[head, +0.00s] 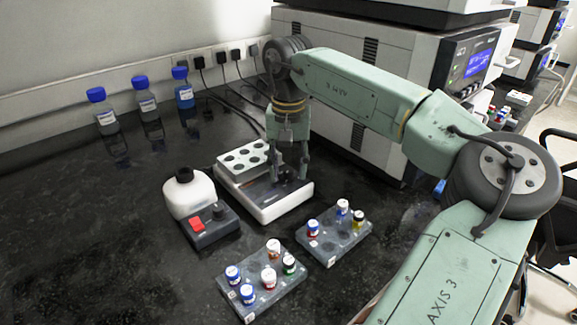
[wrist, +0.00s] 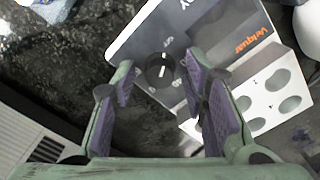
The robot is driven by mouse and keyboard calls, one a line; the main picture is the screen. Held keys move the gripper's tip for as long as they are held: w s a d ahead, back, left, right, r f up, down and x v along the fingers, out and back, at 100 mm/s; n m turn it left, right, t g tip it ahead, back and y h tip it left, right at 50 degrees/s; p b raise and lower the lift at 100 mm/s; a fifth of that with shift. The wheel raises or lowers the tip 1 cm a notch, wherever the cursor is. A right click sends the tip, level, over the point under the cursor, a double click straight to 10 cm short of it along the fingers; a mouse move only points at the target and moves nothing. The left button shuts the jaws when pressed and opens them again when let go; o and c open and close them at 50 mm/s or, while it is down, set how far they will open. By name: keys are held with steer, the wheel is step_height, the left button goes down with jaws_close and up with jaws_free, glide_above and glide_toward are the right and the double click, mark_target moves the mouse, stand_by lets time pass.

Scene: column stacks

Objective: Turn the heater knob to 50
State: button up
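The heater is a white unit (head: 285,207) with a grey top panel and a pale block with round holes (head: 245,158). In the wrist view its grey panel (wrist: 205,28) has an orange label, and the holed block (wrist: 268,98) is at right. The round black knob (wrist: 160,71) has a white mark pointing roughly up in the picture; its scale is too small to read. My gripper (head: 290,172) is open over the heater. In the wrist view its fingertips (wrist: 160,78) are on either side of the knob; contact cannot be told. The knob is not distinguishable in the head view.
A squat device with a red switch (head: 197,224) and a white bottle (head: 190,193) stand left of the heater. Two vial racks (head: 262,290) (head: 335,238) are in front. Blue-capped bottles (head: 147,101) line the back left. A large instrument (head: 340,75) stands behind.

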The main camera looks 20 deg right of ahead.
jaws_close()
stand_by(0.3)
